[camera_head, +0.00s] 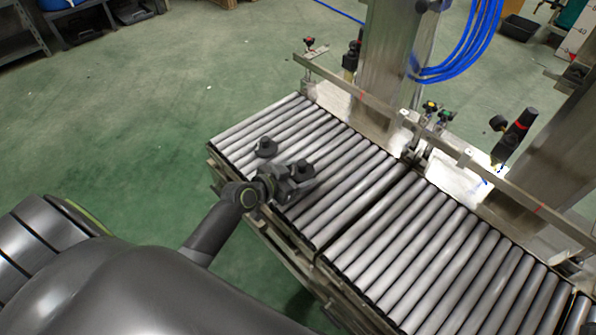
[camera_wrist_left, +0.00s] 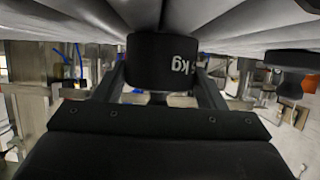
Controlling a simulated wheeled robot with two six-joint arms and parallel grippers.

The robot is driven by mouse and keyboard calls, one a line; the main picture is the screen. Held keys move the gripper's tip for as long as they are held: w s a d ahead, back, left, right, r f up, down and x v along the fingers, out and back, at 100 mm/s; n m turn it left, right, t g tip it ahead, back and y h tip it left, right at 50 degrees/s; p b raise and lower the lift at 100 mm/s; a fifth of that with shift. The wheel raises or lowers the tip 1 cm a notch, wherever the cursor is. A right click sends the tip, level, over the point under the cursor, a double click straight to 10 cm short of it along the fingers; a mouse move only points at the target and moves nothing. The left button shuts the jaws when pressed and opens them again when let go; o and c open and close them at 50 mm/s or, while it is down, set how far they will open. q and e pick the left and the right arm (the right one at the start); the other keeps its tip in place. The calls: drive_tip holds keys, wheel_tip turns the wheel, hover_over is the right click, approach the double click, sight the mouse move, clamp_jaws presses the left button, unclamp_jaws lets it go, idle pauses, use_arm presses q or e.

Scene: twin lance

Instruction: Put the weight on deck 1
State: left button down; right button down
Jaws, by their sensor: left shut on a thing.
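My left gripper (camera_head: 297,175) is over the left part of the roller conveyor (camera_head: 352,203), shut on a dark weight (camera_head: 303,168). In the left wrist view this weight (camera_wrist_left: 162,62) sits between the two fingers and bears upside-down "kg" lettering. It is close to the rollers; I cannot tell whether it touches them. A second dark weight (camera_head: 266,147) with a knob on top stands on the rollers just left of the gripper. No label shows which part is deck 1. My right gripper is not in view.
A metal guide rail (camera_head: 375,104) runs along the conveyor's far side, with a steel column (camera_head: 390,60) behind it. A dark gap splits the rollers into sections. The rollers right of my gripper are bare. Green floor (camera_head: 130,130) lies left of the conveyor.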

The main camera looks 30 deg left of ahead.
use_arm(q)
drive_tip(key=shift+w+d+r, duration=0.1)
drive_tip(key=shift+r, duration=0.2)
drive_tip(key=shift+f, duration=0.1)
drive_tip(key=c, duration=0.7)
unclamp_jaws()
drive_tip(key=shift+f, duration=0.3)
drive_tip(key=o, duration=0.4)
drive_tip(key=shift+r, duration=0.1)
